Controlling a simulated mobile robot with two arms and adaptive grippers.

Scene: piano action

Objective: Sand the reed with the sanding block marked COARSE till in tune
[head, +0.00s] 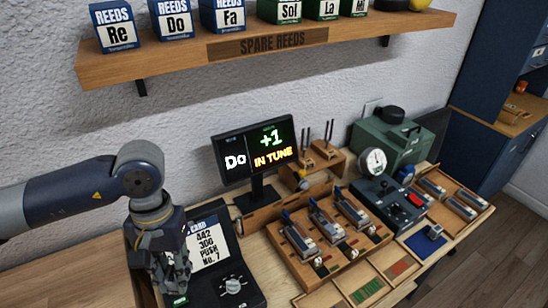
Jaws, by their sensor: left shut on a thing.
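My left gripper (172,272) hangs at the lower left, beside a dark device (236,262). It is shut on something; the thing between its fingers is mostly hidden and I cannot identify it. The monitor (255,152) reads "Do", "+1" and "IN TUNE". Several grey pieces lie in a wooden tray (270,232) at the centre and in another wooden tray (483,192) at the right. I cannot read a COARSE mark on any piece, nor tell which piece is the reed. My right gripper is not in view.
The dark device has a dial and a card reading "442 30G PUSH No.7". A console (385,197) with a round gauge (373,161), a green case (390,138) and a blue mat (424,243) stand to the right. The SPARE REEDS shelf (200,52) overhangs the bench.

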